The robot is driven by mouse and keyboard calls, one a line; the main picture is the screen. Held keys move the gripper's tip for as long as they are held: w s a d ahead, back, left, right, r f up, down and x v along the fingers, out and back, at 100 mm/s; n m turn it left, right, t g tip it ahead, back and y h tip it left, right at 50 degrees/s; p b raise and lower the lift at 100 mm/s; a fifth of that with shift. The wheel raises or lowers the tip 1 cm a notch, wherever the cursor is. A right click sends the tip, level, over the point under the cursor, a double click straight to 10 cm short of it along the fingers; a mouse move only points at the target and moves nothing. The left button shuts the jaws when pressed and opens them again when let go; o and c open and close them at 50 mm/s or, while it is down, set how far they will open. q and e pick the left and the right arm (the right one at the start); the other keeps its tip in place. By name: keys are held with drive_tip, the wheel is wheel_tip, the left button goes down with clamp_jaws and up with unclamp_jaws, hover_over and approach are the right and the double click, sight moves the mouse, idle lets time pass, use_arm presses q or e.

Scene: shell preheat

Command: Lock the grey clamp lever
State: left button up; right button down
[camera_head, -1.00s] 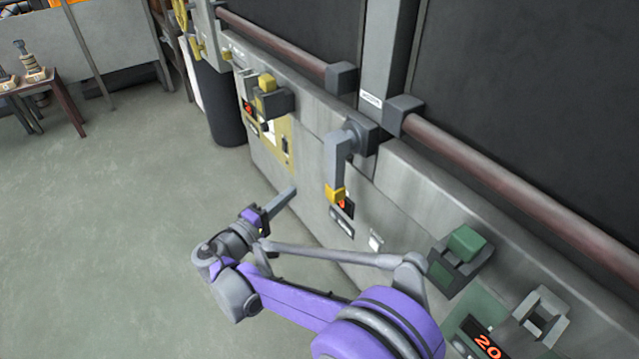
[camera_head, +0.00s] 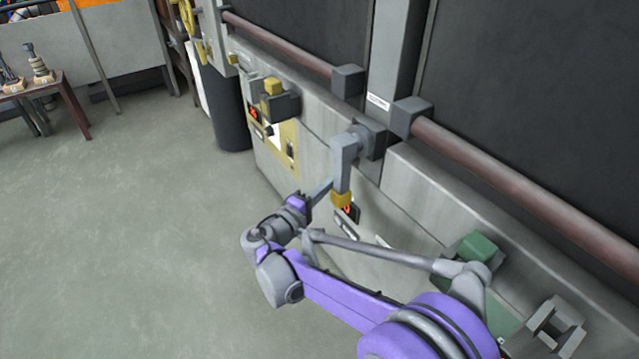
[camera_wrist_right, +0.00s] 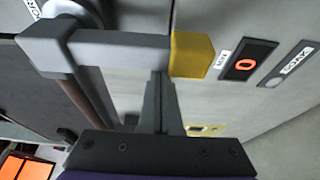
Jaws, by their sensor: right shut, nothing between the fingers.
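The grey clamp lever (camera_head: 345,160) hangs down from its pivot on the front of the grey machine and ends in a yellow tip (camera_head: 341,199). In the right wrist view the lever (camera_wrist_right: 115,50) lies across the upper part, with its yellow tip (camera_wrist_right: 191,55) at the right end. My right gripper (camera_head: 325,187) is shut and empty, beside the lever's lower part on its left. In the wrist view its fingertips (camera_wrist_right: 160,82) reach the lever's edge near the yellow tip; I cannot tell whether they touch. My left gripper is not in view.
A small display (camera_head: 350,212) sits on the panel by the yellow tip. A yellow-topped lever block (camera_head: 273,88) is farther left and a green block (camera_head: 476,247) is at right. Dark red bars (camera_head: 540,195) run along the machine. The floor (camera_head: 130,220) at left is clear.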

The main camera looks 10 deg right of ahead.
drive_tip(key=shift+s, duration=0.15)
idle(0.3)
drive_tip(key=shift+s+d+n+g+y+p, duration=0.15)
drive_tip(key=shift+s+d+n+p, duration=0.1)
drive_tip(key=shift+s+n+p, duration=0.25)
drive_tip(key=shift+s+d+n+g+y+p, duration=0.15)
drive_tip(key=shift+s+d+n+p, duration=0.1)
drive_tip(key=shift+s+n, duration=0.45)
drive_tip(key=s+d+r+n+g+p, duration=0.4)
drive_tip(key=s+r+n+g+p, duration=0.1)
drive_tip(key=s+r+n+p, duration=0.4)
drive_tip(key=shift+s+r+n, duration=0.65)
drive_tip(key=shift+s+n, duration=0.15)
drive_tip(key=shift+n, duration=0.3)
drive_tip(key=shift+r, duration=0.1)
